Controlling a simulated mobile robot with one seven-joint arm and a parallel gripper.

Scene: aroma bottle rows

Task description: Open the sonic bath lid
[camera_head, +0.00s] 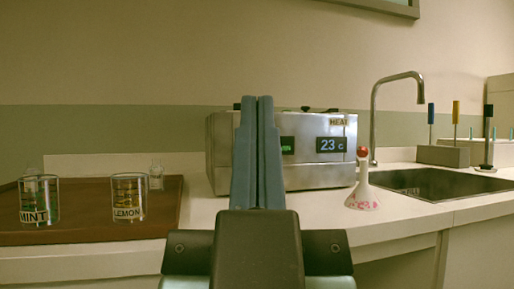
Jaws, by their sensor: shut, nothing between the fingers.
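The sonic bath (308,174) is a silver metal box on the counter, with a display reading 23 C and a HEAT label. Its lid (308,110) shows only as a thin top edge with dark knobs, and it looks down on the box. My gripper (257,98) stands upright in the middle of the view, its two blue-grey fingers shut together and empty. The fingers hide part of the bath's front and display. I cannot tell how far the fingertips are from the lid.
A brown tray (120,228) at the left holds a MINT beaker (40,190), a LEMON beaker (128,187) and small glassware behind. A sink (430,182) with a tall faucet (374,110) lies farther right.

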